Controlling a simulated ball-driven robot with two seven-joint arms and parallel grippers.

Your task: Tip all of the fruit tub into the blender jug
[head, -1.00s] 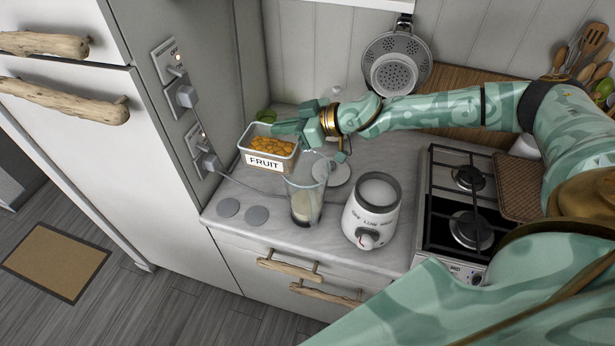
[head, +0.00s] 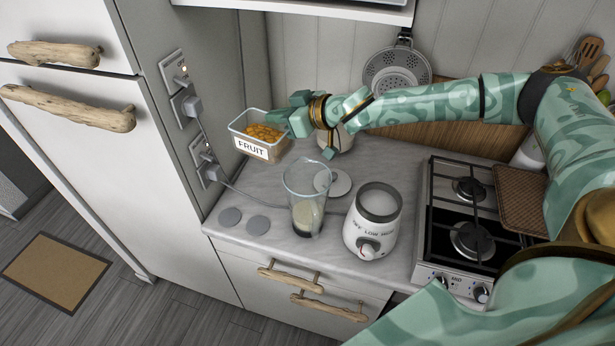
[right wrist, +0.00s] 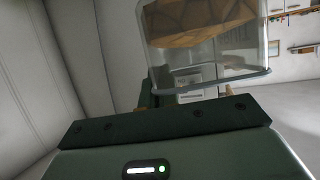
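The fruit tub (head: 252,149) is a clear box with a white FRUIT label and orange pieces inside. It is held up above the back left of the counter, roughly level. My right gripper (head: 282,119) is at the tub's right side, shut on it; the fingertips are partly hidden. In the right wrist view the tub (right wrist: 210,65) fills the top middle, with the orange pieces still in it. The blender jug (head: 305,195) stands upright on the counter, in front and to the right of the tub, with something pale and dark at its bottom. My left gripper is not in view.
The white blender base (head: 372,228) stands right of the jug. A pale round disc (head: 340,184) lies behind the jug. The stove (head: 470,215) is at right. A cable runs from the wall sockets (head: 207,165) across the counter.

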